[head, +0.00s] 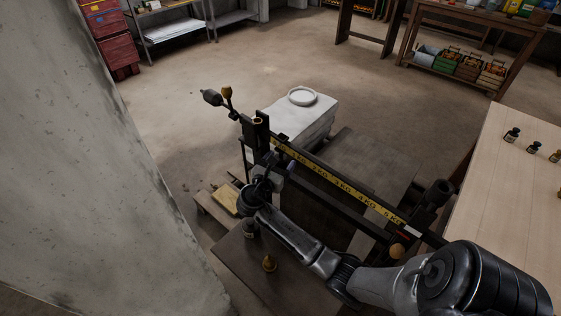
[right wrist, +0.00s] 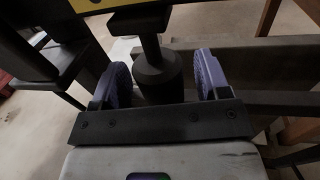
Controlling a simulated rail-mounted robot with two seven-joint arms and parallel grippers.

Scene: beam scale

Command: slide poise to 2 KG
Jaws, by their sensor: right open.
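The beam scale's dark beam carries a yellow strip (head: 338,185) with KG marks and slants down to the right in the head view. My right gripper (head: 268,184) is below the beam near its left end. In the right wrist view, the dark cylindrical poise (right wrist: 157,76) hangs from a stem under the beam. The open purple-padded fingers of my right gripper (right wrist: 160,80) stand on either side of it, with a visible gap on the right. In the head view the poise is hard to make out behind my gripper. My left gripper is not in view.
A white block with a round dish (head: 302,96) stands behind the beam. A pale bench (head: 510,180) with small jars is at right. A concrete pillar (head: 80,160) fills the left.

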